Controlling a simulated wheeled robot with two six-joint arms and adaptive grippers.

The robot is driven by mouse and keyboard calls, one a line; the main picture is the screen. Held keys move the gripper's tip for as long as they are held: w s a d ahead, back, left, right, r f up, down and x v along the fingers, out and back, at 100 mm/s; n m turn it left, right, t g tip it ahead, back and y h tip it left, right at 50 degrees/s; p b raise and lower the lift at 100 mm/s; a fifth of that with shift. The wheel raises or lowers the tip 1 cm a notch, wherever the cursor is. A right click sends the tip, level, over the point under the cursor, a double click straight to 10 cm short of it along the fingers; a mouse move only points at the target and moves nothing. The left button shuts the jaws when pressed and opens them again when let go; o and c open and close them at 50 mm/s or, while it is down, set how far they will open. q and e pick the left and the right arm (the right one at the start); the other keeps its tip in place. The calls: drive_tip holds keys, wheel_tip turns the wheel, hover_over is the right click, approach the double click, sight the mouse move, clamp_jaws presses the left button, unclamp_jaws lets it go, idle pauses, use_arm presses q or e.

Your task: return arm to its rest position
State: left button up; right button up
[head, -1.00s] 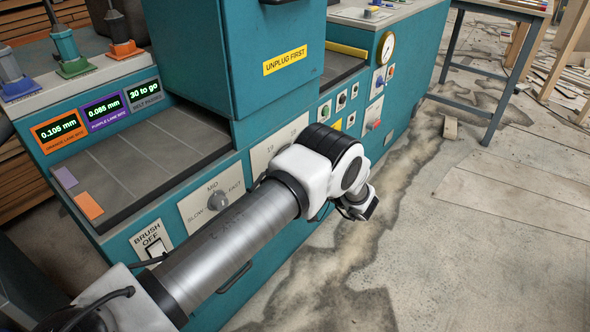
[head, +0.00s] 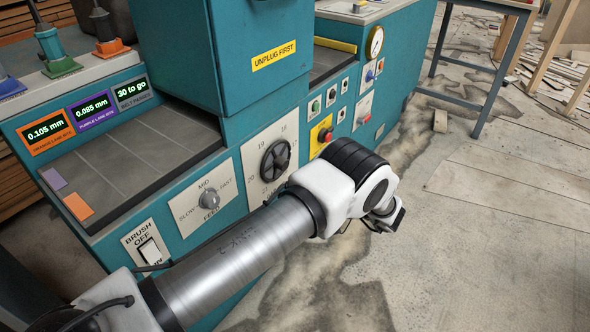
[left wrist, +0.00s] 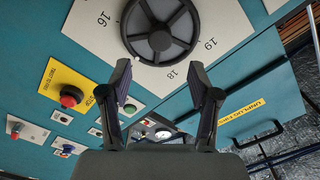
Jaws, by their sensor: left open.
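My left arm comes in from the lower left of the head view and reaches across the front of the teal machine (head: 225,265). Its gripper (head: 385,218) is small and partly hidden by the wrist at the arm's end, over the floor side of the panel. In the left wrist view my left gripper (left wrist: 160,82) is open and empty, its two fingers spread below a black handwheel (left wrist: 160,30). The handwheel on its numbered white dial also shows in the head view (head: 275,160), left of the wrist and apart from it. My right gripper is not in view.
A feed knob (head: 209,198) and a brush switch (head: 149,250) sit on the panel near my forearm. A red button on a yellow plate (head: 324,137) is just beyond the wrist. A steel-legged table (head: 490,85) stands at the back right.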

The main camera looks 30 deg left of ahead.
use_arm(q)
drive_tip(key=d, duration=0.2)
drive_tip(key=shift+s+d, duration=0.15)
drive_tip(key=shift+d, duration=0.25)
